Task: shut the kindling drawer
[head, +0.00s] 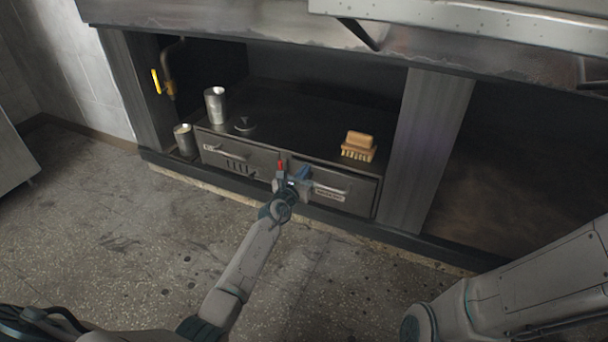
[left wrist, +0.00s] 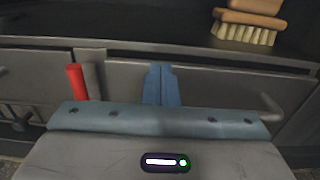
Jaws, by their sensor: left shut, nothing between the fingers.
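A low dark metal cabinet holds two drawers side by side. The right drawer (head: 352,197) has a bar handle (head: 330,189) and a small label plate whose words I cannot read. The left drawer (head: 232,162) has a bar handle and dark vent slots. Both fronts look nearly flush with the cabinet; a small gap is hard to judge. My left gripper (head: 305,174) is shut and empty, at the left part of the right drawer's front. In the left wrist view its blue fingers (left wrist: 161,86) are together before that front, left of the handle (left wrist: 268,104). Contact is unclear. My right gripper is out of view.
A red-tipped lever (head: 281,164) stands between the drawers, close beside my left gripper. A wooden brush (head: 359,146) and a metal cup (head: 215,105) sit on the cabinet top. Another cup (head: 185,140) stands left. A grey post (head: 429,150) rises at right. The floor in front is clear.

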